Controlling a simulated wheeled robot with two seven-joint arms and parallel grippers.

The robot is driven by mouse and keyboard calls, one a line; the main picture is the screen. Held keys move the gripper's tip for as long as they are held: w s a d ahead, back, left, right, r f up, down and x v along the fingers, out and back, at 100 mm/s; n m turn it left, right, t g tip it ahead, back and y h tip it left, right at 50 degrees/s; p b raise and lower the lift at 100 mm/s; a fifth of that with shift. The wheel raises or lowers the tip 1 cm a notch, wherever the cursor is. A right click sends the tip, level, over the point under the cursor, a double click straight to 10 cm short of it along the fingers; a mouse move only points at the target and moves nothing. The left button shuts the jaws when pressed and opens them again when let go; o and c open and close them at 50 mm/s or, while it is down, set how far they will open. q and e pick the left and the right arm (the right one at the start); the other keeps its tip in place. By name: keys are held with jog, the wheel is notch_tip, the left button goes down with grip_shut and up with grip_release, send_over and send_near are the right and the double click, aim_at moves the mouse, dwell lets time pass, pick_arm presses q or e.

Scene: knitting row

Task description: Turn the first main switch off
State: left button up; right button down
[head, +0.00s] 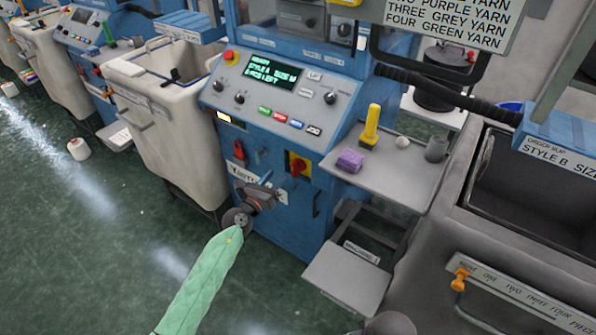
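The main switch (298,166) is a red rotary handle on a yellow plate, low on the front of the nearest blue knitting machine (270,150). The exact angle of its handle is too small to tell. My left gripper (269,184), at the end of a green-sleeved arm, is in front of the machine's lower front. It shows below and left of the switch and looks apart from it. Its fingers are small and dark, so I cannot tell whether they are open. My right gripper is not in view.
The lit control panel (272,73) is above the switch. Large bins stand on the left (165,125) and right (520,250).

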aim_at(292, 168)
pick_arm(q)
jog(key=w+d+m, duration=0.2)
jog(key=w+d, duration=0.1)
jog(key=w+d+f+m+g, duration=0.1)
jog(key=shift+w+d+h, duration=0.15)
jog(key=shift+d+h, duration=0.2)
jog(key=shift+h, duration=0.05)
jog(key=shift+x, duration=0.8)
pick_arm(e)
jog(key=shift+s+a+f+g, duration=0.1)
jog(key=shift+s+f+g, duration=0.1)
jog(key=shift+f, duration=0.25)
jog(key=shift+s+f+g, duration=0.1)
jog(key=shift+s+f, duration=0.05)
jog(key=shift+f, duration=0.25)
pick_arm(q)
jog(key=shift+f, duration=0.1)
grip_shut()
